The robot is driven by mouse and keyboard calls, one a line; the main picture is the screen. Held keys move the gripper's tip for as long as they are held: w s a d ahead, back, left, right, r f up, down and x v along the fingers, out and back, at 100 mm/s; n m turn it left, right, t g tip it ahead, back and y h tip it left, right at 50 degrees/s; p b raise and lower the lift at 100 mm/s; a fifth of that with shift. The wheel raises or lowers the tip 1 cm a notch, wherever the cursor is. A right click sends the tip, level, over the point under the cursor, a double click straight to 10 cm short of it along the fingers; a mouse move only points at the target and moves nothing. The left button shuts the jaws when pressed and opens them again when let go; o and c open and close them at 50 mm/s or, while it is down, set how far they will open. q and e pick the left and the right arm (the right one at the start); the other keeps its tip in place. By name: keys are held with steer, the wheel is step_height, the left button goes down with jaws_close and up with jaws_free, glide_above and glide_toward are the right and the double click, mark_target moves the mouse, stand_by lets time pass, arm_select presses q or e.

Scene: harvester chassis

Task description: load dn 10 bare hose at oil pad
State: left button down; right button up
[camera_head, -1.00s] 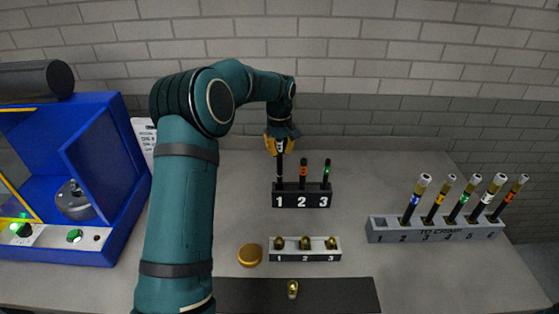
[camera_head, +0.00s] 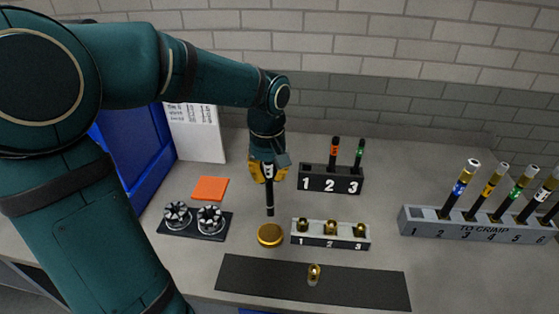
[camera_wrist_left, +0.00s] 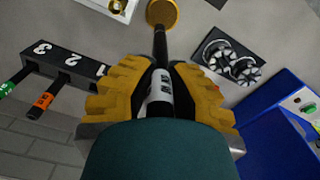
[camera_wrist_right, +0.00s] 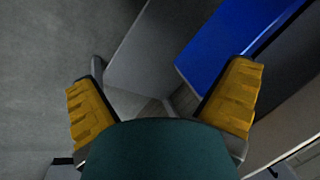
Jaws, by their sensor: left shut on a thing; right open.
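My left gripper (camera_head: 268,170) is shut on a black hose with a white label band (camera_head: 269,198). The hose hangs upright, its lower end above or near the round gold oil pad (camera_head: 270,235). In the left wrist view the hose (camera_wrist_left: 160,45) points at the pad (camera_wrist_left: 162,12); I cannot tell whether they touch. The black hose rack (camera_head: 331,181) has slot 1 empty, an orange-banded hose (camera_head: 334,152) in 2 and a green-banded hose (camera_head: 360,153) in 3. My right gripper (camera_wrist_right: 165,95) is open and empty in its wrist view, out of the head view.
A grey fitting block (camera_head: 330,243) with three brass fittings stands right of the pad. A dark mat (camera_head: 250,277) with one fitting (camera_head: 314,273) lies in front. The TO CRIMP rack (camera_head: 470,229) is at right. Dies on a dark tray (camera_head: 190,232) and an orange square (camera_head: 210,188) are left.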

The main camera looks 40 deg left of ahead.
mark_target(269, 199)
arm_select(q)
steer(key=shift+s+d+f, duration=0.1)
steer(key=shift+s+f, duration=0.1)
steer(key=shift+s, duration=0.15)
steer(key=shift+f+b, duration=2.45)
steer(key=shift+f, duration=0.45)
arm_select(e)
steer(key=shift+g, duration=0.3)
steer(key=shift+s+a+f, duration=0.1)
steer(key=shift+s+f, duration=0.15)
steer(key=shift+f, duration=0.6)
steer(key=shift+s+f, duration=0.3)
steer(key=shift+f, duration=0.5)
steer(key=shift+s+a+f, duration=0.1)
steer(key=shift+s+f, duration=0.15)
steer(key=shift+f, duration=0.6)
arm_select(q)
steer(key=shift+f+b, duration=0.35)
steer(key=shift+f, duration=0.25)
arm_select(e)
steer(key=shift+f, duration=0.35)
arm_select(q)
steer(key=shift+r+p, duration=2.95)
steer(key=shift+r, duration=0.65)
arm_select(e)
step_height(269, 199, up, 6)
steer(key=shift+f, duration=0.15)
